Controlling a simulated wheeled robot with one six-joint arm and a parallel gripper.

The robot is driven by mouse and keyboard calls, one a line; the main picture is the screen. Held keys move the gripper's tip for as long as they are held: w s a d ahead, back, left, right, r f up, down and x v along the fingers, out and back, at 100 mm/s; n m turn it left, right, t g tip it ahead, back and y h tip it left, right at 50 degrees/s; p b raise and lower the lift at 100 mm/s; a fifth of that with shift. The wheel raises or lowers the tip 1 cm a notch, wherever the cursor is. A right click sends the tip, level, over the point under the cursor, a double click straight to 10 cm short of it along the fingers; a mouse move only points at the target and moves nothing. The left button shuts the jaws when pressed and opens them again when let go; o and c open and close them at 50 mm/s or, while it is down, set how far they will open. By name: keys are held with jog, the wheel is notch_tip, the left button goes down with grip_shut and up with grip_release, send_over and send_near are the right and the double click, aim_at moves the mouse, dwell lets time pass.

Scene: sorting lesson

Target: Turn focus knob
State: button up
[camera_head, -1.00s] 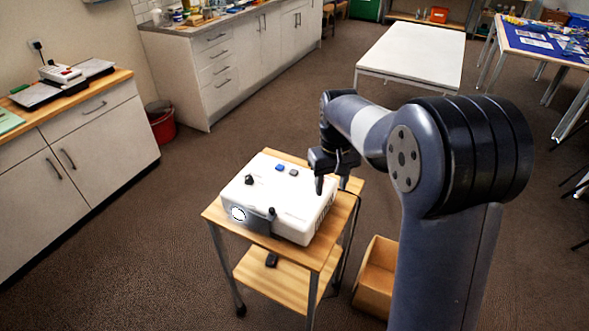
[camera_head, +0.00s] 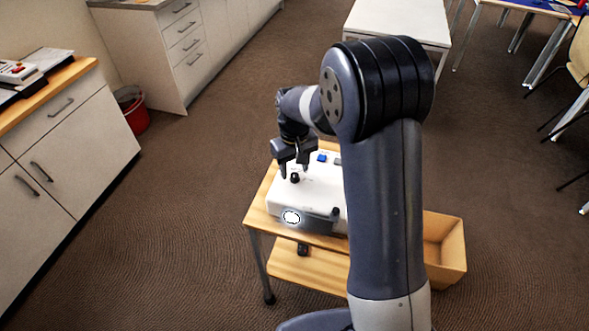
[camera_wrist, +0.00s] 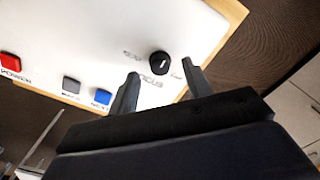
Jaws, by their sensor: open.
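The white projector (camera_head: 314,194) sits on a small wooden trolley. Its black focus knob (camera_head: 295,178) stands on the top near the left side, with a pale mark line. My gripper (camera_head: 295,175) is open just above the projector top, its fingers close to the knob. In the wrist view the knob (camera_wrist: 159,63) lies a little beyond the gap between my open fingertips (camera_wrist: 163,75), near lettering that reads FOCUS. The fingers do not grip it. Whether a finger touches it I cannot tell. My arm hides the projector's right part in the head view.
Blue (camera_wrist: 102,97), grey (camera_wrist: 71,85) and red power (camera_wrist: 10,61) buttons are on the projector's top. A second dark knob (camera_head: 336,211) is near its front. The trolley (camera_head: 262,221) has a lower shelf; a wooden box (camera_head: 446,262) is on the right. Floor is free to the left.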

jog(key=shift+f, duration=1)
jog(key=c, duration=1)
jog(key=shift+n+b, duration=0.45)
jog(key=shift+n, duration=1.05)
jog(key=o, duration=1)
jog(key=shift+r, duration=0.1)
